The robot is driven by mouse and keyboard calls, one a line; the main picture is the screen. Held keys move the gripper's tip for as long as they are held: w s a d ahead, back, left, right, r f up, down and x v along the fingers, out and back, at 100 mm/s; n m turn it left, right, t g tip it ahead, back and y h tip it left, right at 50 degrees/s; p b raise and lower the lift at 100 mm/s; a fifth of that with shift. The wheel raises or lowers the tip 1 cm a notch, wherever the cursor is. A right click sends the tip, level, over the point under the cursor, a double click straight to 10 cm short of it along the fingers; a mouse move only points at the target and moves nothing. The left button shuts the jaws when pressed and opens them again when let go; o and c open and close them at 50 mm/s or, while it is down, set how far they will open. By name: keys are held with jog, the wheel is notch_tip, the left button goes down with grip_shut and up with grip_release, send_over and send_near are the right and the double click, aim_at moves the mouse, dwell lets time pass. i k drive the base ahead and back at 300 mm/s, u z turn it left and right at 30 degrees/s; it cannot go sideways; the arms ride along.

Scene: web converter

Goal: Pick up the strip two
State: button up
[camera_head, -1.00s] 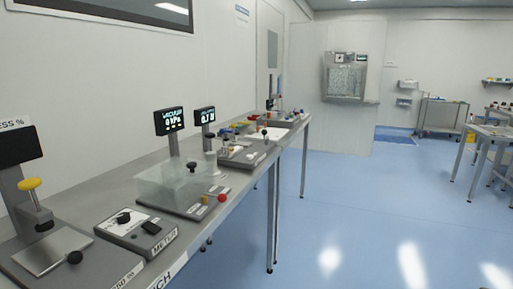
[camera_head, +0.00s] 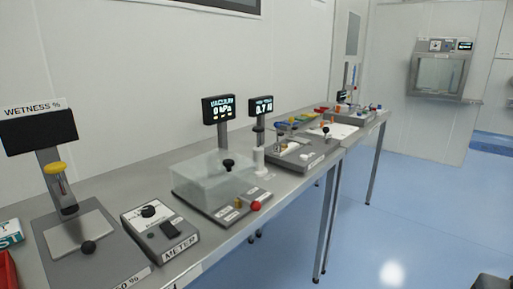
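I cannot pick out strip two in this view; the small items on the bench are too small to tell apart. The long grey bench (camera_head: 222,238) runs from the lower left to the back right along the wall. A white sheet or board (camera_head: 338,131) lies on its far part. Small coloured items (camera_head: 300,121) lie behind it, too small to name. My gripper is not in view.
On the bench stand a wetness device (camera_head: 78,231), a meter box (camera_head: 158,229), a clear-covered vacuum box (camera_head: 213,181) and a grey tester (camera_head: 300,152). A red bin edge (camera_head: 7,271) shows at left. Blue floor (camera_head: 430,215) is open at right.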

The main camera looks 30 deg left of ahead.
aim_at(287, 145)
jog(key=u, duration=0.8)
jog(key=i, duration=0.65)
jog(key=u, duration=0.75)
